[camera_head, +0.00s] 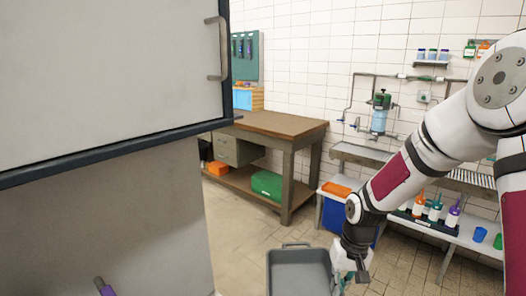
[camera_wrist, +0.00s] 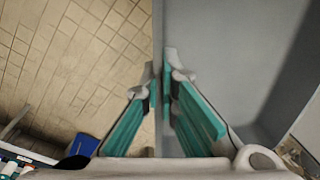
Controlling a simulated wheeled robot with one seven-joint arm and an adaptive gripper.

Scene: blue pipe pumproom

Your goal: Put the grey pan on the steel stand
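The grey pan (camera_head: 300,268) is a rectangular, open tray with a handle at its far edge, low in the middle of the head view. Its bottom part is cut off by the frame. My gripper (camera_head: 348,280) is at the pan's right side. In the wrist view, the pan (camera_wrist: 225,55) fills the right half, and the teal-padded fingers of my gripper (camera_wrist: 161,75) lie on either side of its wall, close together on it. The pan appears to be held above the tiled floor. I cannot pick out the steel stand with certainty.
A large grey cabinet (camera_head: 100,75) blocks the left foreground. A wooden workbench (camera_head: 270,122) with a green box (camera_head: 267,184) stands behind. A blue bin (camera_head: 335,215) and a bench with bottles (camera_head: 435,208) are at the right. Tiled floor (camera_head: 240,230) lies open between.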

